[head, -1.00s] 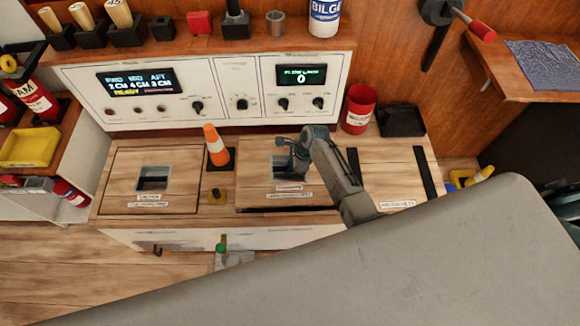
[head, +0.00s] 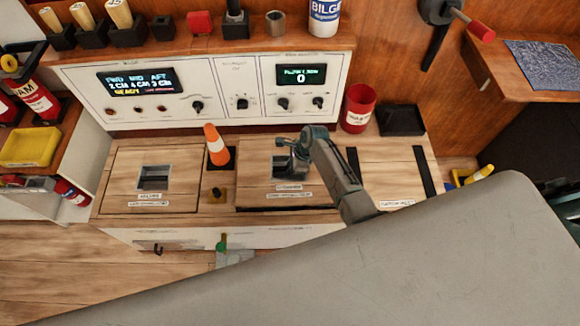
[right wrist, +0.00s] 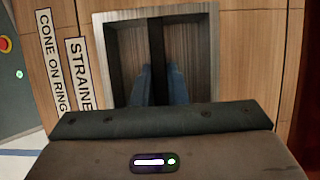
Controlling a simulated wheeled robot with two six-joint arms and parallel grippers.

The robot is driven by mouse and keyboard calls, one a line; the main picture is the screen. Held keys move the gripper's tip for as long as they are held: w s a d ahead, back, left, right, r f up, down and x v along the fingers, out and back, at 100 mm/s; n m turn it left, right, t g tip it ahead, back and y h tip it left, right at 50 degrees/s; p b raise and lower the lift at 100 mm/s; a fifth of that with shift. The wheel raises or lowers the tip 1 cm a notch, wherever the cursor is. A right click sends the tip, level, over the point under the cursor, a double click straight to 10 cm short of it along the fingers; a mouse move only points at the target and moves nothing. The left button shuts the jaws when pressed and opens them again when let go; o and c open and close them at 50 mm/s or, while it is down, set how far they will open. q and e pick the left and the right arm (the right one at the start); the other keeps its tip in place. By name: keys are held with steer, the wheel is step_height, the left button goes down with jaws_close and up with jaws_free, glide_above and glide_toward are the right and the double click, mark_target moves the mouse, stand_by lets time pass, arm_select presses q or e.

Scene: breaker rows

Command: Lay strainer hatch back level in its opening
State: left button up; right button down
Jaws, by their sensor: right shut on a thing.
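The strainer hatch (head: 255,185) is the middle wooden panel in the head view, with a square metal-framed recess and labels on it. A thin dark line shows along its front edge, and it looks close to level; I cannot tell whether it is fully seated. My right gripper (head: 290,160) is shut in the recess, on the hatch's pull. In the right wrist view the fingers (right wrist: 158,85) are together inside the metal frame (right wrist: 98,60), beside the STRAINER label (right wrist: 79,75). My left gripper is not in view.
An orange cone (head: 216,145) stands at the hatch's left back corner, tilted slightly. Another hatch (head: 125,180) lies left, and a third panel (head: 395,175) right. A red cup (head: 358,108) and black tray (head: 401,121) stand behind. The control panel (head: 220,90) rises at the back.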

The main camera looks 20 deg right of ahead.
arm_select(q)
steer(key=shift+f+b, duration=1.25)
arm_select(e)
steer(key=shift+w+f, duration=0.1)
steer(key=shift+f, duration=1.95)
steer(key=c, duration=1.4)
jaws_free()
steer(key=shift+r, duration=0.1)
steer(key=shift+o, duration=0.2)
steer(key=shift+s+f, duration=0.2)
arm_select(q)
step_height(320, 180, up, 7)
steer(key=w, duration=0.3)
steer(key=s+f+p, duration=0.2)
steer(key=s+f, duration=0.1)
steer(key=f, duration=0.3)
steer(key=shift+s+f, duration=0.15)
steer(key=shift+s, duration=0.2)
arm_select(e)
steer(key=v, duration=1.1)
steer(key=shift+w, duration=0.1)
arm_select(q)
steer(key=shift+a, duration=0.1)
